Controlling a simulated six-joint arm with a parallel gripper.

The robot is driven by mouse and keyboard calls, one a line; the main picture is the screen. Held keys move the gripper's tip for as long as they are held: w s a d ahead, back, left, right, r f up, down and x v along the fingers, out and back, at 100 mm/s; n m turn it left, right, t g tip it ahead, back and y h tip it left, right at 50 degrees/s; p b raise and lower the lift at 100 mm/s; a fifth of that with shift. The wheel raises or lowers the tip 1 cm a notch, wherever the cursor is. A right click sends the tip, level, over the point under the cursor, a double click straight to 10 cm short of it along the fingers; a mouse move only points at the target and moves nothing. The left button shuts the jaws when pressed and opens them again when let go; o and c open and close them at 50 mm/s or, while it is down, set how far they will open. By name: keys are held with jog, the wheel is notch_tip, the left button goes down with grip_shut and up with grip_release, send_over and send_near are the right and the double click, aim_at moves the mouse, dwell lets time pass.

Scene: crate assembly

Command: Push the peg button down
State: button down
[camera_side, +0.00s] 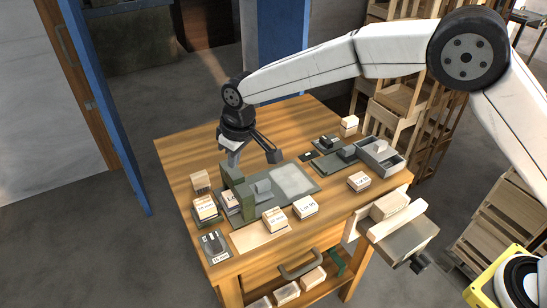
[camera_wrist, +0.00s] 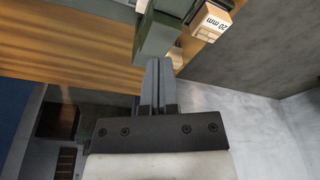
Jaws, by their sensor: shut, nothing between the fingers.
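My gripper (camera_side: 233,158) is shut and empty, pointing down just above the upright green block (camera_side: 232,175) on the left part of the table. In the wrist view the closed fingers (camera_wrist: 158,65) reach to the lower edge of that green block (camera_wrist: 157,32). Whether they touch it I cannot tell. The green block stands on a grey plate (camera_side: 293,179) with a small grey block beside it. I cannot make out a peg button for certain; it may be hidden by the fingers or the block.
Labelled wooden blocks stand around the plate, one at front left (camera_side: 205,208) and one at right (camera_side: 359,181). A grey tray (camera_side: 381,156) is at the right. A vise (camera_side: 397,225) hangs at the right edge.

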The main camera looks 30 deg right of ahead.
aim_at(235, 173)
jog(key=shift+f, duration=1.8)
dwell(0.8)
notch_tip(235, 173, up, 9)
dwell(1.5)
jog(key=shift+d+r, duration=0.1)
jog(key=s+d+f+m, duration=0.2)
jog(key=s+d, duration=0.6)
jog(key=d, duration=0.4)
jog(key=s+d+f+m, duration=0.1)
jog(key=s+d+m, duration=0.1)
jog(key=s+d, duration=0.7)
jog(key=s+d+f+m+h, duration=0.1)
jog(key=s+d+f+m, duration=0.1)
jog(key=s+d, duration=0.4)
jog(key=shift+s+d+f+t, duration=0.3)
jog(key=shift+s+d+f, duration=0.05)
jog(key=shift+s, duration=0.5)
